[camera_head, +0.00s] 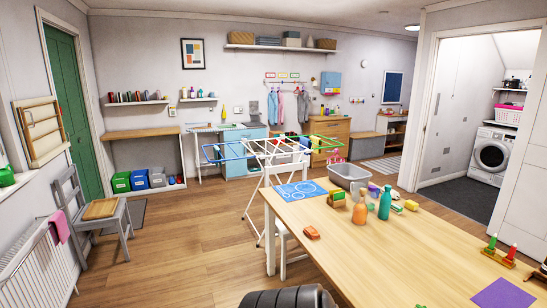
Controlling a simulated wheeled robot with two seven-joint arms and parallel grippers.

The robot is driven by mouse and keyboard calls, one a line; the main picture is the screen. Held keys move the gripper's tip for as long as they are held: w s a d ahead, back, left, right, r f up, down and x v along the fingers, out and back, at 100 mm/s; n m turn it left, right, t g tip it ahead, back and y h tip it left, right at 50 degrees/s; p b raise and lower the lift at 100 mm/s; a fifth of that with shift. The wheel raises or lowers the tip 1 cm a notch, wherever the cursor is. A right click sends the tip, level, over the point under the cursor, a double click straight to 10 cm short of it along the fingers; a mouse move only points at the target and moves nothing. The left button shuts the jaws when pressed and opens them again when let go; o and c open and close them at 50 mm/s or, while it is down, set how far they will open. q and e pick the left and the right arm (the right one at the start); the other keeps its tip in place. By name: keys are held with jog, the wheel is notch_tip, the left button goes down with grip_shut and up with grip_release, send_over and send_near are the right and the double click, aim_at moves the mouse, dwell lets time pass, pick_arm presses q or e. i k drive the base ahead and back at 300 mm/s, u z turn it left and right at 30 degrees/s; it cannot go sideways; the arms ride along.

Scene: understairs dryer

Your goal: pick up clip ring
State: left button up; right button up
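I cannot pick out a clip ring for certain. A small pink-red item (335,156) shows at the right end of the drying rack; it is too small to tell what it is. The folding drying rack (262,150) has white legs and coloured rails, and stands open on the floor behind the table. Neither of my grippers is in view.
A wooden table (400,255) fills the front right. A grey chair (98,212) stands left. Floor between is clear.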

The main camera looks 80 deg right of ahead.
aim_at(336, 150)
jog(key=k, duration=2.5)
jog(key=z, duration=4.7)
jog(key=i, duration=3.7)
jog(key=u, duration=1.65)
